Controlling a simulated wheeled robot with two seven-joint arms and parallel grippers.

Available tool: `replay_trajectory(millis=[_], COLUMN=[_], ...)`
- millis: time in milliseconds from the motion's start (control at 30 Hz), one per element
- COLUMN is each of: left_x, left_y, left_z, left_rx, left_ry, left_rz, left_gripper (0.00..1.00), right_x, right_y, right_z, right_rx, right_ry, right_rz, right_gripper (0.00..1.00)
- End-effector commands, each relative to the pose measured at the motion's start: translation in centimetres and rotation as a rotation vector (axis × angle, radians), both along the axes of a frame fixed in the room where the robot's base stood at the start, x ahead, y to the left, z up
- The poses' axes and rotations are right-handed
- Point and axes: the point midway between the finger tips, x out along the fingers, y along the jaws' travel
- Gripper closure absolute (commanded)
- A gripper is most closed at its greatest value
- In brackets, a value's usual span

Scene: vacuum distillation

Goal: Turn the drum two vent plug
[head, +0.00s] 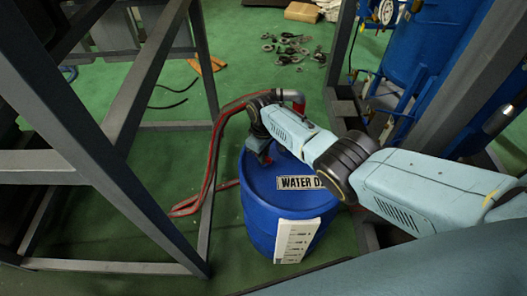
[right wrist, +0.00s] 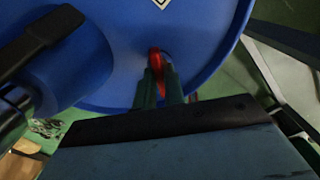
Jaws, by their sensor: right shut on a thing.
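A blue drum (head: 262,205) with a label reading "WATER D…" stands on the green floor, its label partly covered by my right arm. My right gripper (head: 264,157) points down at the left back part of the drum's lid. In the right wrist view the gripper (right wrist: 159,90) is shut on a red vent plug (right wrist: 155,57) at the blue lid, near its rim. The fingers hide part of the plug, and its turn angle cannot be read. My left gripper is not in view.
A dark metal frame (head: 155,85) stands left of the drum. A red hose (head: 213,150) runs beside it. A white scaled panel (head: 295,242) is on the drum's front. Blue tanks (head: 425,40) stand at the right back. Loose parts (head: 290,47) lie on the far floor.

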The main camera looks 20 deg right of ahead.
Motion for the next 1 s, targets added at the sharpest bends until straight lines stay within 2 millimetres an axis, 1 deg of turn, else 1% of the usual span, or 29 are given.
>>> replay_trajectory(millis=[533,1000], left_x=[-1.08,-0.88], left_y=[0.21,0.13], left_z=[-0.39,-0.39], left_rx=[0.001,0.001], left_ry=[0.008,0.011], left_rz=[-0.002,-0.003], left_gripper=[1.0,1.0], right_x=[-0.02,-0.02], right_y=[0.03,0.01], right_z=[-0.03,-0.05], right_rx=[0.001,0.001], right_ry=[0.001,0.001], right_rz=[0.518,0.93], right_gripper=[1.0,1.0])
